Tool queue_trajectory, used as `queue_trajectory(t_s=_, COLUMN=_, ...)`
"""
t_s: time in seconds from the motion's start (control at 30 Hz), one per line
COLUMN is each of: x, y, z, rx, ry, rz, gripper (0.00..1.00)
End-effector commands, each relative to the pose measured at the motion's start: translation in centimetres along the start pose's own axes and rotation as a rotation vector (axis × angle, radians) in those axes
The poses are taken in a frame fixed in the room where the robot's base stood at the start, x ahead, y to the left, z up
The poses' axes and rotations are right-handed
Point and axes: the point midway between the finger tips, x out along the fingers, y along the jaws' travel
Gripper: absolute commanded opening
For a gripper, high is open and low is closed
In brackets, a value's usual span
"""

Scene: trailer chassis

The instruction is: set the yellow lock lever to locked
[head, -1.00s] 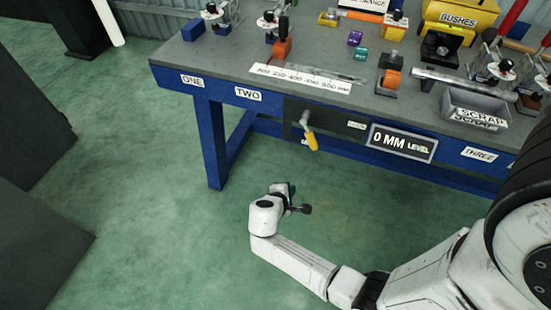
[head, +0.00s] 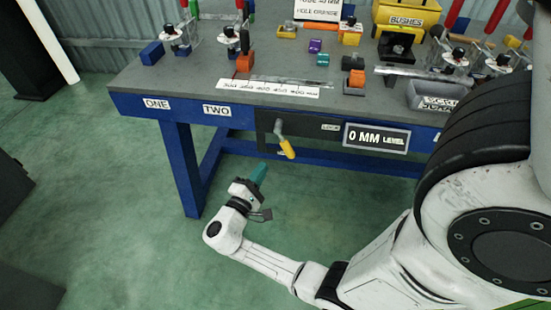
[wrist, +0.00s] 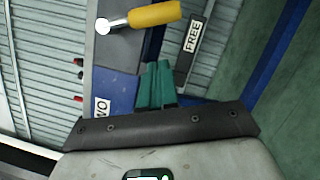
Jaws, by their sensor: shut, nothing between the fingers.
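The lock lever has a yellow grip (head: 287,148) on a metal pivot on the dark front panel of the bench. It hangs down, tilted slightly right. A "LOCK" label (head: 330,127) sits to the right of the pivot. In the wrist view the yellow grip (wrist: 155,15) is at the top, and a "FREE" label (wrist: 193,36) is close to its free end. My gripper (head: 259,173) is below and left of the lever, apart from it. Its teal fingers (wrist: 156,82) are together and empty, pointing towards the lever's panel.
A "0 MM LEVEL" display (head: 377,137) is right of the lever. The blue bench leg (head: 183,170) stands to the left. Tools, fixtures and a grey scrap bin (head: 437,95) are on the bench top. The green floor in front is clear.

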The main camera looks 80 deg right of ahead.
Motion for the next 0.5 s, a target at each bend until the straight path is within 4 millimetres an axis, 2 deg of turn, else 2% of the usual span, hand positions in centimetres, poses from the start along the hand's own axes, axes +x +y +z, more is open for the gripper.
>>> queue_trajectory(t_s=0.03, x=1.1, y=0.0, z=0.1, rx=0.001, ry=-0.004, rz=-0.002, gripper=0.00)
queue_trajectory(t_s=0.13, x=2.8, y=0.0, z=0.3, rx=0.000, ry=-0.004, rz=-0.002, gripper=0.00)
queue_trajectory(t_s=0.3, x=4.3, y=0.1, z=2.1, rx=-0.001, ry=-0.002, rz=-0.001, gripper=0.00)
queue_trajectory(t_s=0.5, x=5.1, y=0.0, z=2.8, rx=0.000, ry=0.000, rz=-0.001, gripper=0.00)
